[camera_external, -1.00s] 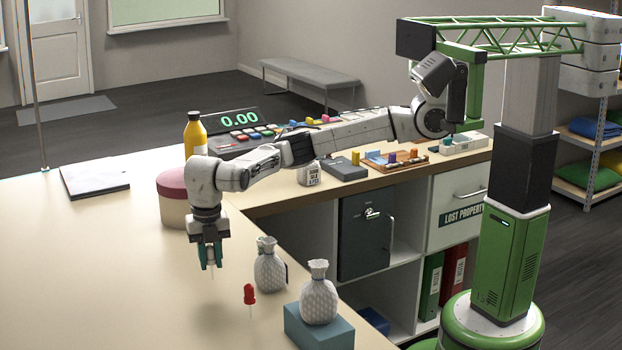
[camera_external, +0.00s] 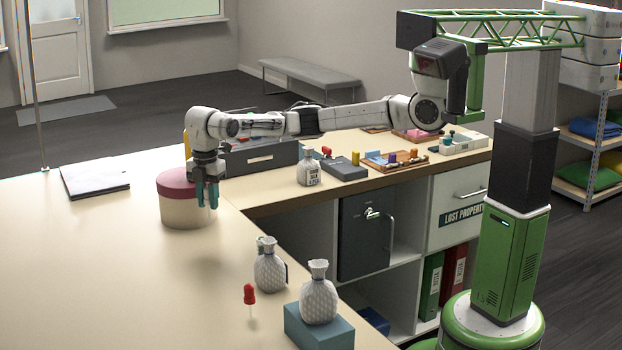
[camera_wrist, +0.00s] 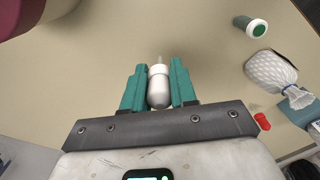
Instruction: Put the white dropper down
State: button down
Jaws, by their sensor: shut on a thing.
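The white dropper (camera_wrist: 158,88) is a small white bulb with a thin pale tip. In the wrist view it sits between the two teal fingers of my gripper (camera_wrist: 158,85), which is shut on it. In the external view my gripper (camera_external: 207,195) hangs fingers down over the counter (camera_external: 120,255), overlapping the right side of the pink-lidded round box. The dropper cannot be made out there. In the wrist view bare counter shows beyond the dropper's tip, and the fingers look apart from the round box.
The pink-lidded box (camera_external: 178,210) stands close by. Toward the front are a grey patterned bag (camera_external: 269,270), a red dropper (camera_external: 249,293) and another bag (camera_external: 318,298) on a blue block (camera_external: 315,332). A teal-ended cylinder (camera_wrist: 250,26) lies near a bag. The left counter is mostly clear.

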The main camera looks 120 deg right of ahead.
jog(key=s+d+f+m+b, duration=0.3)
jog(key=s+d+m, duration=1.2)
jog(key=s+d, duration=1.2)
jog(key=shift+f+m, duration=0.4)
jog(key=shift+f, duration=0.1)
